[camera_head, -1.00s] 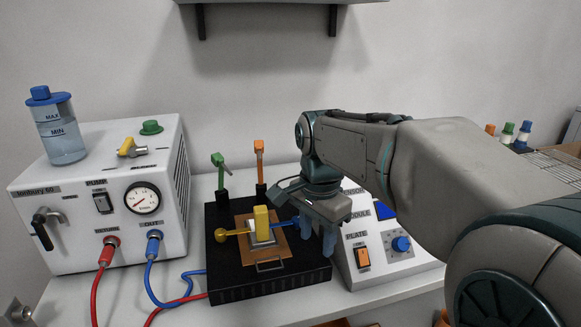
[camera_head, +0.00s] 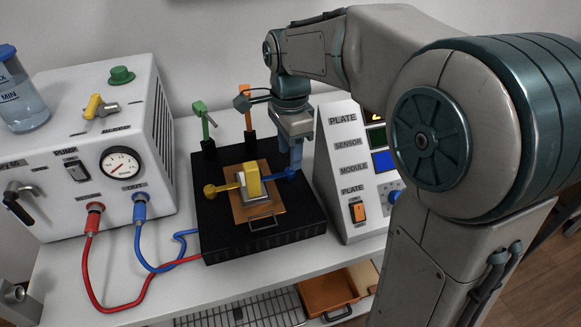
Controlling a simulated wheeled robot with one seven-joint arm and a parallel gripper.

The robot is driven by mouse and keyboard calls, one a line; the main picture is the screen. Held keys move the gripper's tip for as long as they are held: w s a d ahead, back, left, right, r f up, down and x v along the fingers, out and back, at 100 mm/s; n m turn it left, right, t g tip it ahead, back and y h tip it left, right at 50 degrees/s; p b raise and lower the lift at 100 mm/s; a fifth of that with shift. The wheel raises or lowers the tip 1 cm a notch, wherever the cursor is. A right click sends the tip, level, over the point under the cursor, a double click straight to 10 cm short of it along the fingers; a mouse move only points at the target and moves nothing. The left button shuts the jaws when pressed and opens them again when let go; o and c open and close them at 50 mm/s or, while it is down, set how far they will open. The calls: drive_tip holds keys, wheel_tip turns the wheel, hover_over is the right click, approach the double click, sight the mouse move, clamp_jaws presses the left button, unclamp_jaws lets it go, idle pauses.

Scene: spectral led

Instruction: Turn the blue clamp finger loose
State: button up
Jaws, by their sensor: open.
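The blue clamp finger (camera_head: 279,174) lies across the right side of the black base plate (camera_head: 220,234), its inner end reaching toward the yellow block (camera_head: 252,180) at the centre. My gripper (camera_head: 296,166) points down at the right side of the plate, at the outer end of the blue finger. Its jaws are open; one finger hides the other, and I cannot tell whether they touch the blue finger. A yellow clamp finger (camera_head: 222,188) lies on the left side, with its round knob at the outer end. A copper-coloured plate (camera_head: 243,215) lies under the block.
Green (camera_head: 203,119) and orange (camera_head: 247,108) upright clamps stand at the back of the base. The pump unit (camera_head: 90,150) with hoses is on the left. The sensor module (camera_head: 342,160) stands close on the right. A shelf below holds an orange tray (camera_head: 328,290).

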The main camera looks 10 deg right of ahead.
sight(290, 170)
drive_tip(key=shift+f+b, duration=0.3)
drive_tip(key=shift+f, duration=2)
clamp_jaws()
drive_tip(key=n+p, duration=0.2)
drive_tip(key=n, duration=0.2)
drive_tip(key=shift+r, duration=0.1)
drive_tip(key=shift+n+p, duration=0.7)
drive_tip(key=shift+n, duration=1.8)
